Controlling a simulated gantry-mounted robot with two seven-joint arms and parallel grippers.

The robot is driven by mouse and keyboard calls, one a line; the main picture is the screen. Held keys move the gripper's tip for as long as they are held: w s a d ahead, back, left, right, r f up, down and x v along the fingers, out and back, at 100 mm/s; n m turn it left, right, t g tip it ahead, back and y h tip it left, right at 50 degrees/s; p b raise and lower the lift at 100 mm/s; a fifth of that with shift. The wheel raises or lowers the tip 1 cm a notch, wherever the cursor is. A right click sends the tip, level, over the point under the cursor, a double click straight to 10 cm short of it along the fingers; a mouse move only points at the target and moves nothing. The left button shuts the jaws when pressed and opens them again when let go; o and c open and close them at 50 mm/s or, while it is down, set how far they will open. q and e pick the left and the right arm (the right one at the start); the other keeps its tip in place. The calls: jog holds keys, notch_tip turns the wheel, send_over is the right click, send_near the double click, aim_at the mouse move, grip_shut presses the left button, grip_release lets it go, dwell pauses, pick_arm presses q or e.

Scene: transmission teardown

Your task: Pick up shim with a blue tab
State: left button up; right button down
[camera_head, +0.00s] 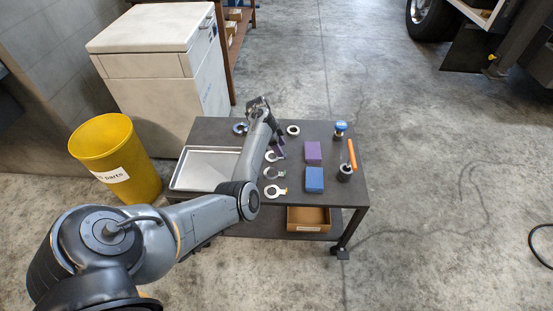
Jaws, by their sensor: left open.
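Several flat ring-shaped shims lie on the dark cart top. One pale ring (240,128) at the back left has a bluish tint, but I cannot tell whether that is a blue tab. Another ring (271,156) lies near the middle, with purple beside it. My left gripper (279,148) is open over the middle of the cart, close to this ring; its fingers are small and partly hidden. A ring (275,191) with a yellow-orange tab lies nearest the front, and a grey ring (273,173) lies just behind it. My right gripper is not in view.
A metal tray (182,176) sits at the cart's left. Another ring (293,130) lies behind. A yellow bin (118,160) stands left of the cart.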

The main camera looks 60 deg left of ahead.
pick_arm(q)
jog(key=b+x, duration=0.1)
jog(key=x, duration=0.1)
jog(key=shift+w+f, duration=0.1)
jog(key=shift+f, duration=0.3)
jog(key=shift+w+d+f+b, duration=0.2)
jog(key=shift+d+f+b, duration=0.05)
jog(key=shift+f+b, duration=0.3)
grip_shut()
